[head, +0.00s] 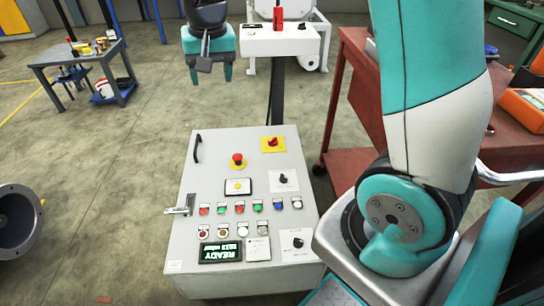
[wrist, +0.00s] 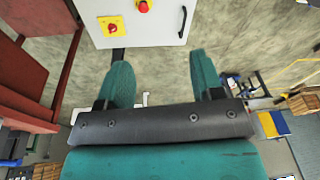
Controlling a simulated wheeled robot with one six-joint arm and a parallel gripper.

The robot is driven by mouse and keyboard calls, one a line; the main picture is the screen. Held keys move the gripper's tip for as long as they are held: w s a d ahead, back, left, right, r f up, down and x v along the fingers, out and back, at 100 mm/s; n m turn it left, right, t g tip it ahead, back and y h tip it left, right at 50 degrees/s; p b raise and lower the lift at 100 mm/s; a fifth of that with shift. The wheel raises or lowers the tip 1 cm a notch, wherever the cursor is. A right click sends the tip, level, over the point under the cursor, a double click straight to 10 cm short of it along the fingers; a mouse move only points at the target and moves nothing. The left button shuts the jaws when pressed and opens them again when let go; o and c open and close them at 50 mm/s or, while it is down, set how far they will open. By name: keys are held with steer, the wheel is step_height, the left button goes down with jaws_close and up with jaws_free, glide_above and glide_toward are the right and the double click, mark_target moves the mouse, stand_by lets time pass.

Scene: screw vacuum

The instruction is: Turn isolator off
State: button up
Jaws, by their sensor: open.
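The isolator (head: 273,144) is a red rotary knob on a yellow square plate at the upper right of the grey control panel (head: 180,240). Its knob looks slanted, but its exact setting is too small to read. It also shows in the wrist view (wrist: 112,29), at the top left, beyond the fingertips. My gripper (head: 211,77) hangs beyond the panel's far edge, up and left of the isolator in the head view. In the wrist view the two teal fingers (wrist: 162,72) are spread wide with nothing between them. They are apart from the panel.
A red mushroom button (head: 237,160) sits left of the isolator. Rotary switches, coloured buttons and a lit "READY" display (head: 221,252) are lower on the panel. A handle (head: 198,148) stands at its left edge.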

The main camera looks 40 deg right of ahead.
steer(key=w+d+f+m+h+b, duration=0.2)
steer(key=w+d+f+m+b, duration=0.4)
steer(key=d+f, duration=0.5)
steer(key=m+g+h+b, duration=0.1)
steer(key=m+h+b, duration=0.1)
steer(key=m+b, duration=0.4)
glide_toward(273, 139)
steer(key=shift+n, duration=0.3)
steer(key=b+x, duration=0.6)
steer(key=x, duration=0.3)
steer(key=shift+w+f, duration=0.1)
steer(key=shift+f, duration=0.05)
steer(key=c, duration=0.8)
